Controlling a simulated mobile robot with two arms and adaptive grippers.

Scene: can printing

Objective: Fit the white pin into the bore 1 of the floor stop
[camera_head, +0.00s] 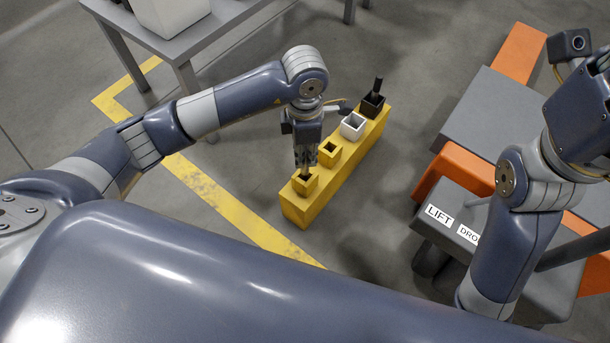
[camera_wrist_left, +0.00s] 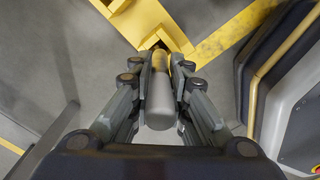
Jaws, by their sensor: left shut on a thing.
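The floor stop is a long yellow block (camera_head: 345,170) on the floor, with a row of square sockets on top. The two nearer sockets are yellow, one is white (camera_head: 352,125), and the far one is black with a black pin (camera_head: 376,88) standing in it. My left gripper (camera_head: 306,166) points down over the nearest yellow socket (camera_head: 305,184). It is shut on a pin (camera_wrist_left: 160,105) whose near end is grey, with yellow further along. The pin's far end is at the mouth of that socket; how deep it sits is hidden. No plainly white pin shows. My right gripper is out of view.
A grey table (camera_head: 200,45) with a white container (camera_head: 172,12) stands at the upper left. Orange and grey equipment (camera_head: 490,110) with LIFT and DROP labels stands at the right. A yellow line (camera_head: 225,205) marks the floor left of the block.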

